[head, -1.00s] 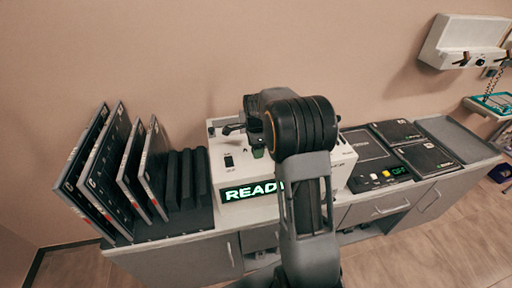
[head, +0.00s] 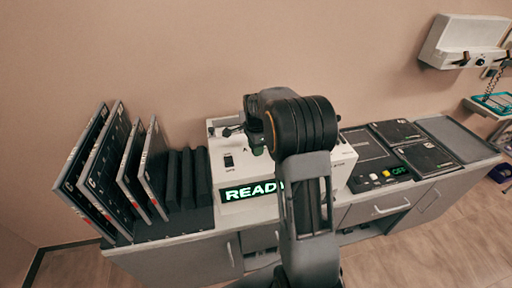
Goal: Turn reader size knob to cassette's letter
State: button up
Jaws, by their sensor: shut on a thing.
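The white reader (head: 232,172) stands on the counter, with a lit green sign on its front that reads "READ" before my arm covers the rest. My gripper (head: 257,150) points down at the top of the reader, partly hidden by my own wrist. It is shut on what appears to be the size knob, which is covered from this view. The knob's letters and pointer cannot be read. Dark cassettes (head: 92,172) stand upright in a rack at the left, with white letters on their edges too small to read surely.
A dark panel (head: 362,150) with a yellow button, other buttons and a small green display lies right of the reader. Flat dark cassettes (head: 425,157) lie beyond it. An empty grey tray (head: 455,135) is at the counter's right end. A white wall unit (head: 465,38) hangs above.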

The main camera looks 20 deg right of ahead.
jog(key=n, duration=1.1)
jog(key=shift+n, duration=0.4)
jog(key=n, duration=1)
jog(key=shift+n, duration=0.4)
jog(key=o, duration=0.9)
jog(key=shift+r, duration=0.1)
